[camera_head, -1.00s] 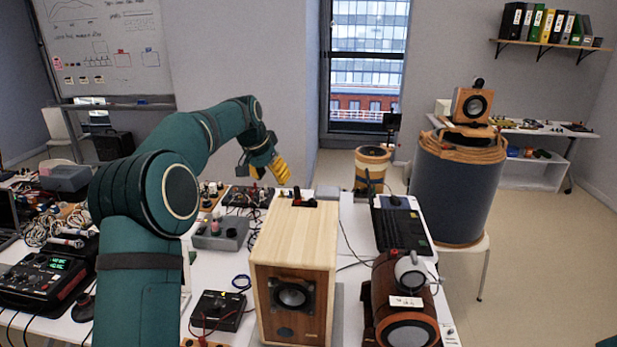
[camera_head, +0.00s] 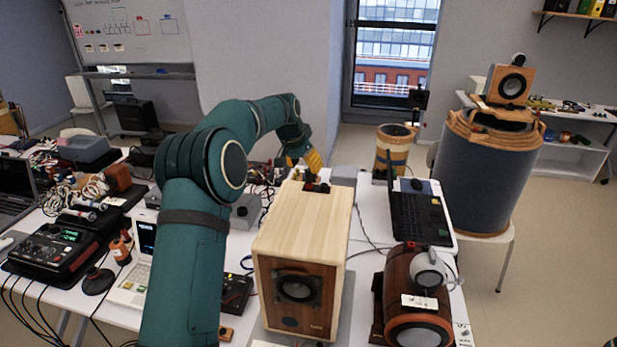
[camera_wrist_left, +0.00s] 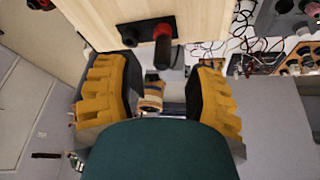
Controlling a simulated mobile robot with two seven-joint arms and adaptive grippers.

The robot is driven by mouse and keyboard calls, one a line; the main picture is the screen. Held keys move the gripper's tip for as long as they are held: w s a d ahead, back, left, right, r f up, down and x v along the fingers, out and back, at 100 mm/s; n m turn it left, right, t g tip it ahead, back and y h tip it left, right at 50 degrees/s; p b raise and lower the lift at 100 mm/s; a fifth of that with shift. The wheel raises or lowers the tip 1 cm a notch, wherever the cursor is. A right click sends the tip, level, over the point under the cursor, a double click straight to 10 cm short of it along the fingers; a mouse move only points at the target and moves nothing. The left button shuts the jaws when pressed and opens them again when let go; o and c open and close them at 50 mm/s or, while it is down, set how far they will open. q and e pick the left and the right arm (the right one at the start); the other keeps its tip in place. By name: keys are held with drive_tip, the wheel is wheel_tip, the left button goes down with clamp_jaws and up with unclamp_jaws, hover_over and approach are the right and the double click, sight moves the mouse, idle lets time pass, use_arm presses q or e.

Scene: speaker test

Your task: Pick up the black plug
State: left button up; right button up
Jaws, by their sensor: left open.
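A wooden speaker box (camera_head: 305,228) stands on the white table with a small dark terminal plate on its top rear. Red and black connectors (camera_head: 318,186) rise from the plate. In the left wrist view a black plug (camera_wrist_left: 162,54) stands out beside a red terminal (camera_wrist_left: 162,31), with a shorter black terminal (camera_wrist_left: 130,36) to its left. Whether the plug sits in the red terminal is unclear. My left gripper (camera_head: 305,162) is open with yellow fingers, just behind and above the plate. In the left wrist view the gap between its fingers (camera_wrist_left: 158,96) holds nothing; the plug is ahead of it.
A brown round speaker (camera_head: 408,285) and a black laptop (camera_head: 418,214) stand right of the box. Cables and devices, including a meter (camera_head: 58,250), crowd the left. A striped cylinder (camera_head: 393,150) stands behind.

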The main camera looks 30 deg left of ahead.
sight(307, 171)
use_arm(q)
drive_tip(key=shift+p+x, duration=0.3)
drive_tip(key=shift+x, duration=2.4)
drive_tip(key=shift+a+r, duration=0.1)
drive_tip(key=shift+a, duration=0.1)
clamp_jaws()
